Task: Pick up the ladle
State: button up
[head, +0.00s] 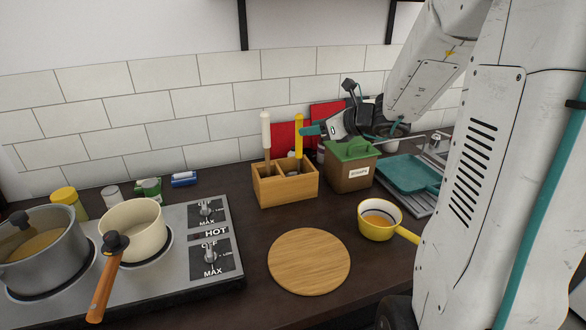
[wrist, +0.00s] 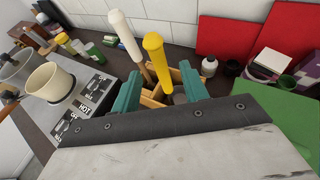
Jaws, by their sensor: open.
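A wooden utensil holder (head: 286,184) stands on the dark counter with two upright utensils in it. One has a yellow handle (head: 299,135), the other a white handle (head: 266,130). Their lower ends are hidden in the holder, so I cannot tell which is the ladle. My gripper (head: 310,130) is open with teal fingers, at the height of the yellow handle and close to its right side. In the wrist view the yellow handle (wrist: 157,62) rises beyond the gap of my gripper (wrist: 160,86), with the white handle (wrist: 125,38) to its left.
A green-lidded scraps bin (head: 351,166) stands right of the holder, under my arm. A stove (head: 190,262) with a cream saucepan (head: 134,226) and a grey pot (head: 40,250) is at left. A round board (head: 309,261) and a yellow pan (head: 380,219) lie in front.

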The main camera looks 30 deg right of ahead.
jog(key=x, duration=0.7)
jog(key=shift+w+r, duration=0.2)
jog(key=shift+a, duration=0.1)
grip_shut()
